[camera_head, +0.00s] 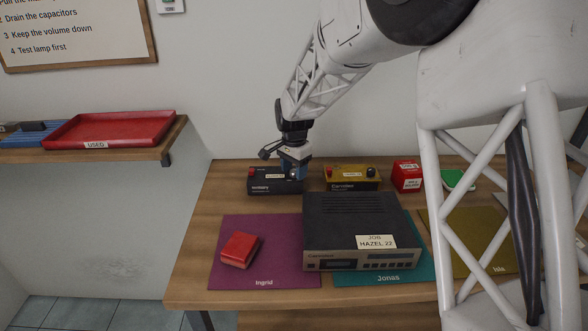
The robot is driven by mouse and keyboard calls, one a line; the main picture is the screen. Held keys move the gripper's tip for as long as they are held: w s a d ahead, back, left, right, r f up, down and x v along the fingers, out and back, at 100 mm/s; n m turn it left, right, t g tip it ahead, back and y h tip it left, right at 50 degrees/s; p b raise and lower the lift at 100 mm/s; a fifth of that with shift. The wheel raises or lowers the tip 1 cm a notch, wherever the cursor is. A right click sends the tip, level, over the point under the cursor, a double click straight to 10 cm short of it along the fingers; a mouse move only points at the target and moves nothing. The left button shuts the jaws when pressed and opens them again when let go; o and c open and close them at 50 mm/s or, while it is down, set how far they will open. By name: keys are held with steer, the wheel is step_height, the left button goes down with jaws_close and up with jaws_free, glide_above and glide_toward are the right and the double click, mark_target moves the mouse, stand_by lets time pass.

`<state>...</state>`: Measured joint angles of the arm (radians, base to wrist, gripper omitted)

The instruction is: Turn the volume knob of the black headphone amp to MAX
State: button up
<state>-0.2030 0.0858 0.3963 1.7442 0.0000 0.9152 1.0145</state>
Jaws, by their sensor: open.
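A small black box (262,186), which looks like the black headphone amp, stands at the back left of the bench. It has a red part at its left end and a white label on top. My gripper (294,174) is open, pointing down at the right end of this box. The gripper covers that end, so the volume knob and its marks are hidden. I cannot tell whether the fingers touch the knob or are around it.
A gold box (345,184) with a black knob stands just right. A large dark unit (345,220) sits in front, across purple (230,275) and teal mats. A red block (240,250) lies on the purple mat. A red tray (110,128) rests on the left shelf.

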mark_target(294, 171)
steer(key=shift+r, duration=0.15)
steer(key=shift+r, duration=3.8)
steer(key=shift+s+d+r, duration=0.15)
steer(key=shift+s, duration=0.1)
steer(key=s+d+r+n+t, duration=0.15)
steer(key=s+d+r, duration=0.3)
steer(key=s, duration=0.55)
steer(key=s+d+r+n, duration=0.3)
steer(key=s+d, duration=0.2)
steer(key=s, duration=0.5)
steer(key=s+d+f+n, duration=0.1)
steer(key=s+d+n, duration=0.1)
steer(key=s, duration=1)
steer(key=s+d+f+n+t, duration=0.1)
steer(key=s+d+f+n, duration=0.1)
steer(key=s, duration=0.9)
steer(key=shift+s+d+f, duration=0.3)
steer(key=shift+s+d, duration=0.1)
steer(key=shift+d, duration=0.5)
